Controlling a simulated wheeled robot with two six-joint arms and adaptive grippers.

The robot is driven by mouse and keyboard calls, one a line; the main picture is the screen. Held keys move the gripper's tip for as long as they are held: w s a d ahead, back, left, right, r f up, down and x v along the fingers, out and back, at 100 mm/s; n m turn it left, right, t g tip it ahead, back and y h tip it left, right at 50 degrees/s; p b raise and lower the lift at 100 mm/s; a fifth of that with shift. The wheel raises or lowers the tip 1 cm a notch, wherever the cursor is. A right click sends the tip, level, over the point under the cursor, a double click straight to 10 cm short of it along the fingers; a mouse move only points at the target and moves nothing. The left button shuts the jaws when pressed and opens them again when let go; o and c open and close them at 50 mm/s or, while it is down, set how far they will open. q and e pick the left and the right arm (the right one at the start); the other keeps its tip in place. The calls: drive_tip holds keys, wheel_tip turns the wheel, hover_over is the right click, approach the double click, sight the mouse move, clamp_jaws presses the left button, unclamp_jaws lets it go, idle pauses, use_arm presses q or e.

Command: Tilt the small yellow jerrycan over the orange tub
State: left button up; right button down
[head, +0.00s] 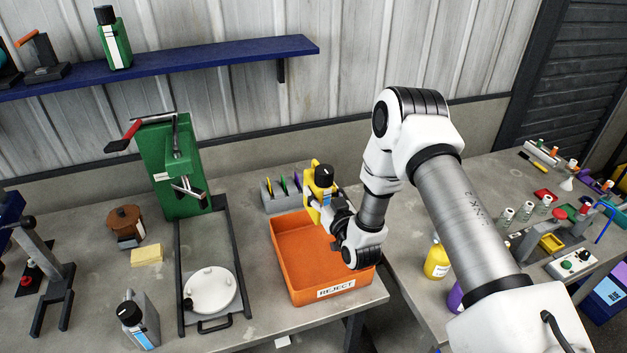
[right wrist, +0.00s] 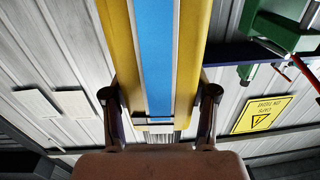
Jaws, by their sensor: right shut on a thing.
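The small yellow jerrycan (head: 312,194) with a black cap is held up at the back right of the orange tub (head: 290,255), and looks close to upright. My right gripper (head: 335,212) is shut on it. In the right wrist view the jerrycan (right wrist: 202,40) fills the middle, with a blue stripe on its face, and the fingers of my right gripper (right wrist: 165,115) press on both sides of it. The orange tub bears a REJECT label on its front wall and looks empty where I can see inside; my arm hides its right part. My left gripper does not show.
A grey rack (head: 270,203) with coloured cards stands behind the tub. To the left are a green press (head: 165,165), a white round lid (head: 210,288) and a grey jerrycan (head: 140,322). A yellow bottle (head: 437,260) stands on the right bench.

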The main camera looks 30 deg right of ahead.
drive_tip(key=s+m+b, duration=0.1)
drive_tip(key=s+a+f+m+b, duration=0.1)
drive_tip(key=m+b, duration=0.1)
drive_tip(key=shift+s, duration=0.2)
drive_tip(key=f+m+b, duration=0.1)
drive_tip(key=w+f+m+b, duration=0.1)
drive_tip(key=d+f+m+b, duration=0.1)
drive_tip(key=m, duration=0.1)
drive_tip(key=shift+w+f+b, duration=0.15)
drive_tip(key=shift+f+b, duration=0.05)
drive_tip(key=shift+b, duration=0.15)
drive_tip(key=m+b, duration=0.3)
drive_tip(key=f+m+b, duration=0.1)
drive_tip(key=m+b, duration=0.1)
drive_tip(key=b, duration=0.1)
drive_tip(key=shift+s+f+m+t+h+b, duration=0.2)
drive_tip(key=shift+m+t+h+b, duration=0.1)
drive_tip(key=shift+m+h+b, duration=0.1)
drive_tip(key=shift+m+b, duration=0.3)
drive_tip(key=shift+m, duration=0.1)
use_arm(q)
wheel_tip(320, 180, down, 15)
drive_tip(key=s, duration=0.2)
use_arm(e)
drive_tip(key=shift+r+m, duration=0.2)
drive_tip(key=shift+m, duration=0.3)
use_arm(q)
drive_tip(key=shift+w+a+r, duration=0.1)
